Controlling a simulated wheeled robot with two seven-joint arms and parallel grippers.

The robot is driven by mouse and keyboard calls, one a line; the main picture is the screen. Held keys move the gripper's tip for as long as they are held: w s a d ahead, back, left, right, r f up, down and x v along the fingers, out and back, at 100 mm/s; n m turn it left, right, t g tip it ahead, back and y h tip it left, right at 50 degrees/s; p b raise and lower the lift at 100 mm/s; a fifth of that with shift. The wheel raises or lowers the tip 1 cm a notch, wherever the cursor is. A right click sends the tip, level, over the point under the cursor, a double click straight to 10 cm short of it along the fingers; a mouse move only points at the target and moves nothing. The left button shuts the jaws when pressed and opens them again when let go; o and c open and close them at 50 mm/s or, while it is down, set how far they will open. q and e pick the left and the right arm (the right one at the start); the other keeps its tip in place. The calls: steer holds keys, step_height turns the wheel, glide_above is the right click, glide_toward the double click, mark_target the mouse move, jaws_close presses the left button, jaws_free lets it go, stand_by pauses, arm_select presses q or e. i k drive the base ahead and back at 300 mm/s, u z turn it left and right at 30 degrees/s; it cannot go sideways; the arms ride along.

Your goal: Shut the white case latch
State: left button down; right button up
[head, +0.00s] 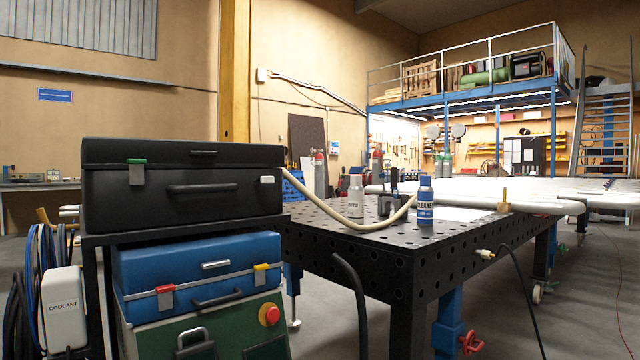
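The white case latch (267,179) is a small pale piece at the right of the black case's front face. It shows just below the lid seam and looks short and flat beside the taller green latch (136,172) at the left of the same case. The black case (225,205) stands with its lid (180,153) down, and a black handle (203,189) sits between the two latches. It is too small to tell how the white latch's flap is turned. Neither of my grippers is in the view.
A blue case (195,265) with red and yellow latches sits below the black case. A perforated black table (345,240) stands to the right, bearing a blue bottle (425,200), a pale bottle (355,196) and a cream hose (340,217). A coolant jug (63,310) stands at the left.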

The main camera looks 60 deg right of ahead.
mark_target(263, 179)
steer(key=z, duration=1.7)
steer(key=i, duration=0.5)
steer(key=k, duration=1.25)
steer(key=u, duration=0.6)
steer(key=i, duration=1.5)
steer(key=z, duration=0.7)
